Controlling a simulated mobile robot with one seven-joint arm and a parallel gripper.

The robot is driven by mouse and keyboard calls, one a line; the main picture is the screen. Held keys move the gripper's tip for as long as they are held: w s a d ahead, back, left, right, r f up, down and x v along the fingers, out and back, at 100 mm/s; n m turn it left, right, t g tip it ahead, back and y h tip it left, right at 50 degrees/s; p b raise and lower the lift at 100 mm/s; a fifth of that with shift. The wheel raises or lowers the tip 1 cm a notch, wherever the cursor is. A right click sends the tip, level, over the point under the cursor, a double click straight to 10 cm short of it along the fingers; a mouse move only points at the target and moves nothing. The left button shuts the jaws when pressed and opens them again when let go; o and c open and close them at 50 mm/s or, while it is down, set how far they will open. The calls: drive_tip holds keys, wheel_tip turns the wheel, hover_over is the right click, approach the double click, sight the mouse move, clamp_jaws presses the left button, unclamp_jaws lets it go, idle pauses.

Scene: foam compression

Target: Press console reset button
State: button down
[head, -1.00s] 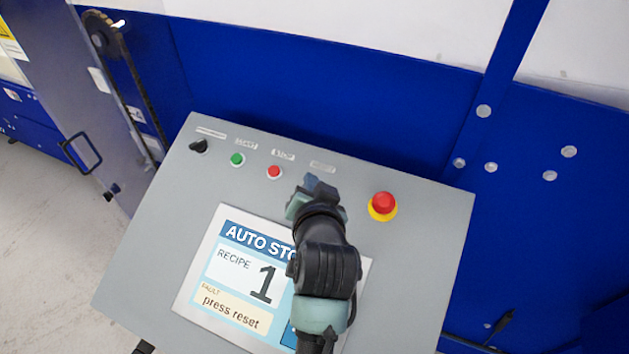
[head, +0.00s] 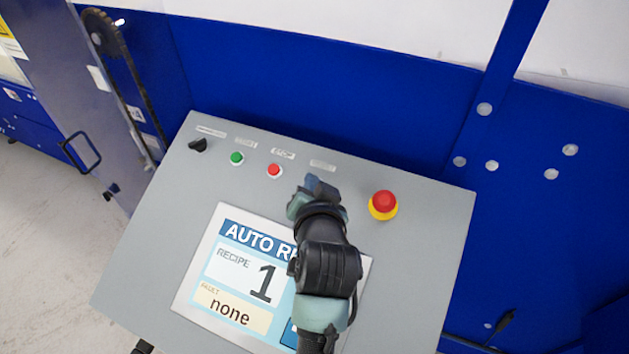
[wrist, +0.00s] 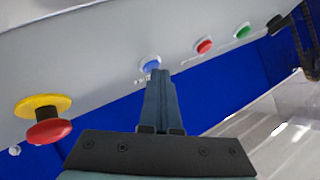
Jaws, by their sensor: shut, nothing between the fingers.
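The grey console (head: 150,235) has a row of controls along its top edge. In the wrist view a blue button (wrist: 150,65) with a pale rim shows just beyond the fingertips of my gripper (wrist: 158,76). In the head view my gripper (head: 314,184) covers this button, under the rightmost label. The fingers are shut with nothing between them. They are at or very near the button; I cannot tell whether they touch it. The console screen (head: 235,265) reads "AUTO R…", recipe 1 and fault "none"; my arm hides its right part.
A red emergency stop (head: 383,203) on a yellow base stands right of my gripper. Left of it are a red button (head: 274,171), a green button (head: 237,158) and a black selector knob (head: 198,145). Blue machine panels (head: 320,95) rise behind the console.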

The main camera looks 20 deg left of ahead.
idle(0.3)
drive_tip(key=shift+s+r+p, duration=0.15)
drive_tip(key=shift+r+p, duration=0.15)
drive_tip(key=shift+p, duration=0.2)
wheel_tip(320, 180, up, 6)
drive_tip(key=s+p, duration=0.2)
drive_tip(key=p, duration=0.3)
drive_tip(key=shift+s+f+p, duration=0.15)
drive_tip(key=shift+f+p, duration=0.05)
drive_tip(key=shift+p, duration=0.15)
idle(0.5)
